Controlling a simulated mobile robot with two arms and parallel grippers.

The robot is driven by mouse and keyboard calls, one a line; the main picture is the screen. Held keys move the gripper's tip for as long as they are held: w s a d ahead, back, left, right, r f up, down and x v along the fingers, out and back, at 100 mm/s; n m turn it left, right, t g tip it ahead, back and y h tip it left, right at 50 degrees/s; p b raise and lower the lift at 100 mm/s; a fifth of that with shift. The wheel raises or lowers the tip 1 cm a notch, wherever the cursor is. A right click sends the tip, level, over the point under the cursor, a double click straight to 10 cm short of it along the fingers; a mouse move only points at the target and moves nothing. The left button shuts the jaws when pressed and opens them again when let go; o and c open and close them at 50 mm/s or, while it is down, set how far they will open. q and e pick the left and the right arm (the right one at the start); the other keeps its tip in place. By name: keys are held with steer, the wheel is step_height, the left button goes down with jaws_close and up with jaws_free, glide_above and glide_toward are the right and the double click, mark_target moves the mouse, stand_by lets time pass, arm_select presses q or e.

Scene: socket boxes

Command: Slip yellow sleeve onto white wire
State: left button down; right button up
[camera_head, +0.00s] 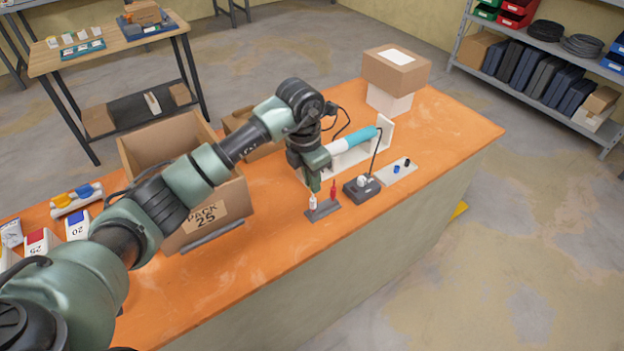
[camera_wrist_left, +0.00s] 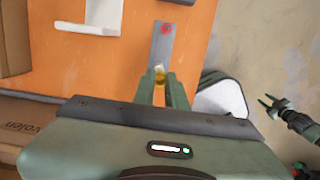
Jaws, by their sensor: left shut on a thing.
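My left gripper (camera_head: 314,188) points down over the small grey stand (camera_head: 322,211), right above the white wire (camera_head: 313,202). In the left wrist view its fingers (camera_wrist_left: 161,92) are shut on the yellow sleeve (camera_wrist_left: 160,75), which sits over the near end of the stand (camera_wrist_left: 161,45). The sleeve does not show in the head view. The red wire (camera_head: 333,190) stands upright at the stand's other end. My right gripper (camera_wrist_left: 268,101) hangs open and empty away from the table.
A dark device (camera_head: 362,190) stands right of the grey stand. Beyond it a pale plate (camera_head: 400,174) bears a blue and a black sleeve. A white holder with a blue-and-white cylinder (camera_head: 358,139) lies behind. An open carton (camera_head: 215,203) is at left. The table's front strip is clear.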

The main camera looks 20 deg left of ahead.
arm_select(q)
steer(key=shift+f, duration=0.2)
stand_by(0.3)
steer(key=shift+f+b, duration=1.1)
steer(key=shift+f, duration=0.15)
steer(key=c, duration=1.4)
jaws_free()
steer(key=shift+o, duration=0.5)
steer(key=o, duration=0.3)
steer(key=shift+o, duration=0.2)
steer(key=shift+r, duration=0.15)
